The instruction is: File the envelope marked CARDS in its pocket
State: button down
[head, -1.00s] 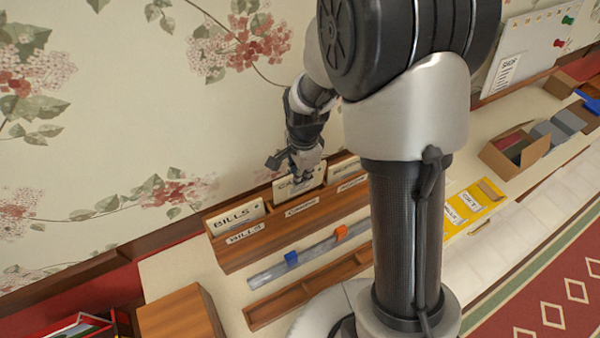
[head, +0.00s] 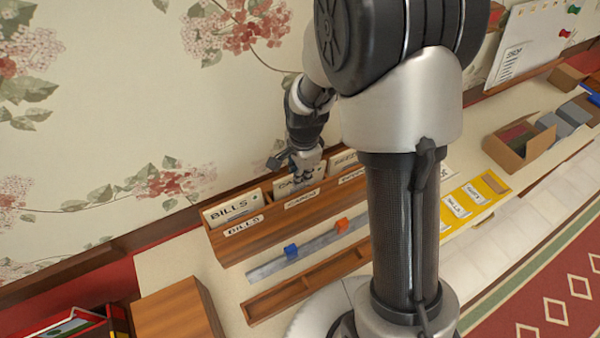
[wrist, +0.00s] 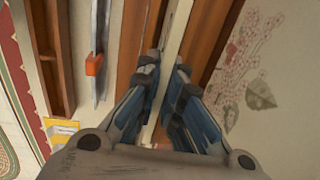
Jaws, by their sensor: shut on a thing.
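The wooden pocket rack (head: 255,233) stands against the wall, with labels on its front. The envelope marked CARDS (head: 283,187) sits low in the middle pocket, behind the front label that seems to read CARDS (head: 302,199). My gripper (head: 305,165) is above that pocket, shut on the envelope's top edge. In the wrist view the gripper (wrist: 168,100) points down into the rack, with the pale envelope edge between its fingers. The envelope's lower part is hidden by the rack front. An envelope marked BILLS (head: 232,208) stands in the left pocket, and another shows in the right pocket (head: 342,161).
A metal rail with a blue clip (head: 291,251) and an orange clip (head: 341,225) lies before the rack. A wooden tray (head: 300,290) is in front of it. A yellow board (head: 470,200) and an open cardboard box (head: 520,147) lie to the right.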

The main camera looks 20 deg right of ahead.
jog(key=c, duration=1.7)
grip_release()
jog(key=shift+r, duration=0.1)
jog(key=r, duration=0.7)
jog(key=s+r, duration=0.1)
jog(key=r, duration=0.3)
jog(key=shift+s+d+r, duration=0.1)
jog(key=shift+d+r, duration=0.05)
jog(key=shift+r, duration=0.2)
